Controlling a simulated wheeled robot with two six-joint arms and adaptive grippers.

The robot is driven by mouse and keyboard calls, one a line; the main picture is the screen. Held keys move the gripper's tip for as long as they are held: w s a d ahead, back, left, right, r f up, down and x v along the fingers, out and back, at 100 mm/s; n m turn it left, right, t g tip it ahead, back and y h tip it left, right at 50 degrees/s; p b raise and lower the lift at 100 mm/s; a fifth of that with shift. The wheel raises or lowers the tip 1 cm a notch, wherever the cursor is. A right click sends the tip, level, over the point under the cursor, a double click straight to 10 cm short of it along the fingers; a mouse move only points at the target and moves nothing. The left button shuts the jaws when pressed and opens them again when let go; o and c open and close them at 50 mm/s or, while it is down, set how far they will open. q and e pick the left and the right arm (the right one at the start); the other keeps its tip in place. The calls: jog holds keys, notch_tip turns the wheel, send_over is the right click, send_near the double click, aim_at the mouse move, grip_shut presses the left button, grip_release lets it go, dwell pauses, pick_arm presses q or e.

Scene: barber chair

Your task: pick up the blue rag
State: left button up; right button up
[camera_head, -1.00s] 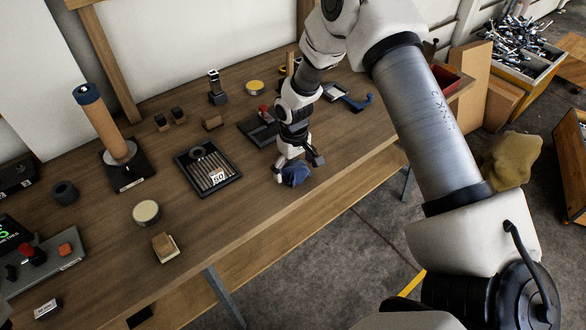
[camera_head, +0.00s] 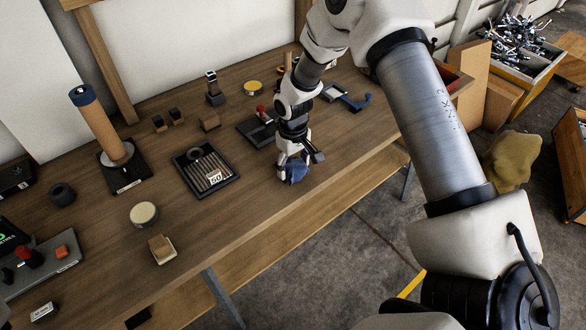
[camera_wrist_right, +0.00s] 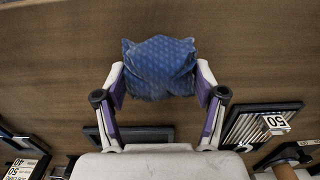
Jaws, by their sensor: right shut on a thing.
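The blue rag (camera_head: 297,172) is a small crumpled cloth at the workbench's front part, partly hidden by my gripper in the head view. In the right wrist view the rag (camera_wrist_right: 158,68) shows a fine light pattern and sits between both fingers. My right gripper (camera_head: 290,170) points down and is shut on the rag, with a finger on each side of it in the wrist view (camera_wrist_right: 160,85). Whether the rag still touches the bench cannot be told. My left gripper is not in view.
A black tray with grey rods and a "50" label (camera_head: 207,172) lies left of the gripper. A black stand with a red knob (camera_head: 259,127) is just behind it. A round tin (camera_head: 144,214) and a cork-like block (camera_head: 162,247) lie nearer. The bench front is clear around the rag.

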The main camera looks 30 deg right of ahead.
jog(key=shift+s+r+b, duration=0.25)
jog(key=shift+r+b, duration=0.05)
jog(key=shift+r, duration=0.75)
jog(key=s+a+b, duration=0.2)
jog(key=s, duration=0.5)
jog(key=s+a+r+b, duration=0.1)
jog(key=s+a+b, duration=0.1)
jog(key=s, duration=0.6)
jog(key=shift+a+r+b, duration=0.25)
jog(key=shift+a+b, duration=0.15)
jog(key=o, duration=0.3)
jog(key=shift+c, duration=1)
